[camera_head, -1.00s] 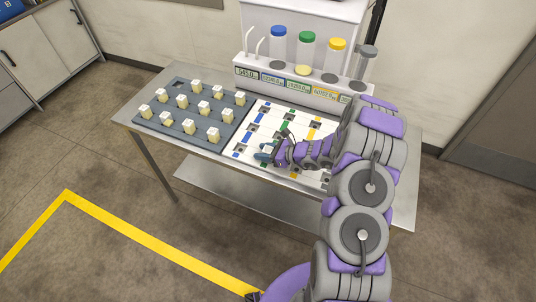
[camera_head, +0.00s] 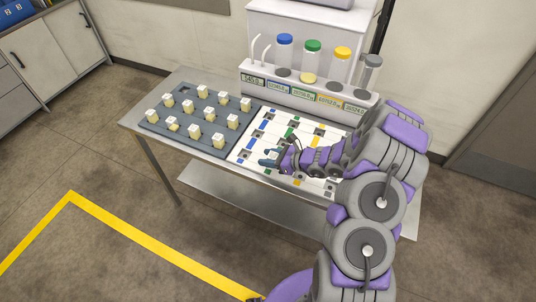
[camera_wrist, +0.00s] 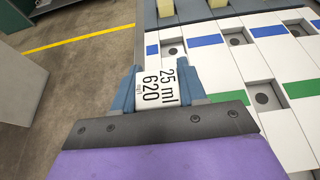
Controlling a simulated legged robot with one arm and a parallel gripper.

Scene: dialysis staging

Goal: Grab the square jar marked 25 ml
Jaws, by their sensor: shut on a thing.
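A white square jar (camera_wrist: 161,86) printed "25 ml" and "620" sits between the two blue fingers of my gripper (camera_wrist: 157,78) in the wrist view. The fingers press on its two sides. In the head view my gripper (camera_head: 269,158) is over the left part of the white board (camera_head: 247,156), and the jar is too small to make out there. The board has square recesses with blue, green and yellow labels.
A dark tray (camera_head: 195,145) with several pale square jars is on the table's left. A dispenser (camera_head: 310,93) with coloured-cap cylinders stands at the back. The metal table (camera_head: 137,118) has a narrow bare left edge. Yellow tape (camera_head: 150,240) marks the floor.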

